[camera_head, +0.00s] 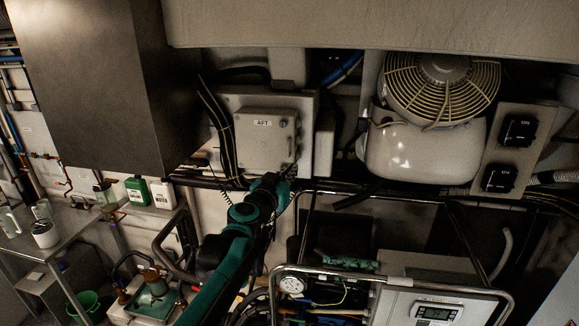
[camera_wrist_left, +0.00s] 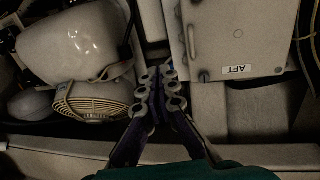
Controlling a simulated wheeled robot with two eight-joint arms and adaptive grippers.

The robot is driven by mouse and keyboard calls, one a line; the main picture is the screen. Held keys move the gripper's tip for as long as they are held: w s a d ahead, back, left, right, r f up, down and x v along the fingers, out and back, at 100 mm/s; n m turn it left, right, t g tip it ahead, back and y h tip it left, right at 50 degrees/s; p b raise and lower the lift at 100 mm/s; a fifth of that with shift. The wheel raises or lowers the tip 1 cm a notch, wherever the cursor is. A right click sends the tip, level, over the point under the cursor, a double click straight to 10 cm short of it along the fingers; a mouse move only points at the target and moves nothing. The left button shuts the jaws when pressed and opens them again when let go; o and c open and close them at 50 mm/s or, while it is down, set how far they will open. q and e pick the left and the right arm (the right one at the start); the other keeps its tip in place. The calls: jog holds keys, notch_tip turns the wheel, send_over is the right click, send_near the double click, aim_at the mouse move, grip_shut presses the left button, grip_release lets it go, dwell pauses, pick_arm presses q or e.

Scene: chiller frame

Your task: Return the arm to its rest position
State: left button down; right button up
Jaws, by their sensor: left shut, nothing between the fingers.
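My left arm, teal and black, reaches up from the bottom of the head view. Its gripper (camera_head: 289,172) is just below the lower right corner of a grey box marked AFT (camera_head: 265,143). In the left wrist view the gripper (camera_wrist_left: 160,72) shows with its fingers together and nothing between them. The AFT box (camera_wrist_left: 235,35) appears upside down there, to the right of the fingers. I cannot tell from these views whether the fingers touch it. My right gripper is not in view.
A compressor with a yellow fan guard (camera_head: 441,85) and a panel with two black switches (camera_head: 511,150) are at the right. A metal rail frame (camera_head: 400,276) stands below. A dark cabinet (camera_head: 100,80) hangs at upper left, above a side table (camera_head: 70,232).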

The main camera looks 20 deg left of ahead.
pick_arm(q)
jog(key=s+d+f+m+g+h+b, duration=0.1)
jog(key=s+d+f+g+b, duration=0.1)
jog(key=s+d+f+b, duration=0.5)
jog(key=s+d+f+g+h+b, duration=0.1)
jog(key=s+f+b, duration=0.3)
jog(key=f, duration=0.7)
jog(key=s+d+f+m+g+h+b, duration=0.1)
jog(key=s+d+f+g+b, duration=0.1)
jog(key=s+d+f+b, duration=0.55)
jog(key=s+a+f+g+y+b, duration=0.1)
jog(key=s+a+f+g+b, duration=0.1)
jog(key=f, duration=0.7)
jog(key=s+a+f+n+g+y+b, duration=0.1)
jog(key=s+a+f+b, duration=0.2)
jog(key=s+f, duration=0.4)
jog(key=s+a+f+n+g+y+b, duration=0.1)
jog(key=s+f+b, duration=0.3)
jog(key=f, duration=0.7)
jog(key=shift+s+a+g+y, duration=0.3)
jog(key=shift+s+a+g, duration=0.25)
jog(key=shift+a+g, duration=0.2)
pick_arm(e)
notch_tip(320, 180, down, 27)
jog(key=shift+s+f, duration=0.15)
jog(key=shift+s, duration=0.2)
pick_arm(q)
jog(key=shift+f, duration=0.15)
